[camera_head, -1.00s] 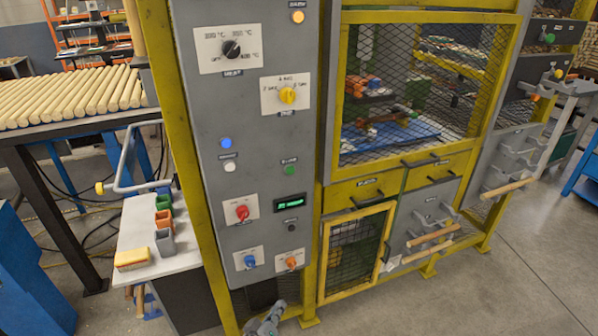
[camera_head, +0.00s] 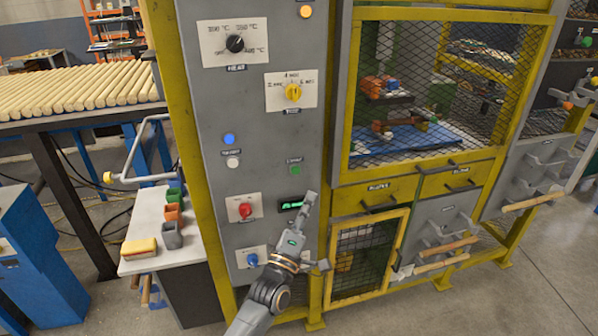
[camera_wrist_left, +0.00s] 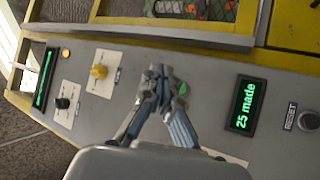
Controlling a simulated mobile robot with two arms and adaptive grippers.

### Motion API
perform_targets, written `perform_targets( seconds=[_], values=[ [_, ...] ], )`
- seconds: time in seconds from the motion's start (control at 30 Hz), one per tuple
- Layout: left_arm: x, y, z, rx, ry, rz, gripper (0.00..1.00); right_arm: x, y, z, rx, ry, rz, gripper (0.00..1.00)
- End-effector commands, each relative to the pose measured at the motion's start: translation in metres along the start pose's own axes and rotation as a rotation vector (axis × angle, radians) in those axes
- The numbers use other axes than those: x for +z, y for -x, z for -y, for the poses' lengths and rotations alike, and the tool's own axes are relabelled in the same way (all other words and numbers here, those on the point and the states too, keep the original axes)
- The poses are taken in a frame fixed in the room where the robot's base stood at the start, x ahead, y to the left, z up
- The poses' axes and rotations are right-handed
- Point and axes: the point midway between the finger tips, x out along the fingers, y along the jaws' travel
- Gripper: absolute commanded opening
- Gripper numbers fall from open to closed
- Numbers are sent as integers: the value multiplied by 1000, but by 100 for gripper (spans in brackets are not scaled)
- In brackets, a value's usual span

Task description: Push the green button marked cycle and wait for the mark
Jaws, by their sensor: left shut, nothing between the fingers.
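The green button (camera_head: 295,169) is on the grey control panel (camera_head: 222,110), under a small label too blurred to read surely. In the left wrist view the green button (camera_wrist_left: 184,88) shows just beside my fingertips, partly covered by them. My left gripper (camera_head: 310,198) is shut and empty in front of the panel, its tip a little below and right of the button. It also shows in the left wrist view (camera_wrist_left: 160,76). I cannot tell any contact. A display (camera_wrist_left: 245,105) reads "25 made". My right gripper is not in view.
Near the button are a red knob (camera_head: 245,210), a yellow knob (camera_head: 293,92), a white button (camera_head: 233,162) and a lit blue lamp (camera_head: 229,139). A yellow-framed mesh cabinet (camera_head: 440,90) stands to the right. My arm hides the panel's lower right.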

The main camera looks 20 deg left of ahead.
Motion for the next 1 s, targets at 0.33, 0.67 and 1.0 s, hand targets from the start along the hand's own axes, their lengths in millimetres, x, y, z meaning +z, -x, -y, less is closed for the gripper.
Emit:
perform_targets(
  seconds=[0.33,0.67,1.0],
  values=[
    [-2,-2,3,0,-2,1,0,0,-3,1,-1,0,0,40],
    [-21,-29,26,1,-5,1,0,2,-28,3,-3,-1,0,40],
    [-40,-56,44,0,-4,1,0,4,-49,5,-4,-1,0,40]
  ],
)
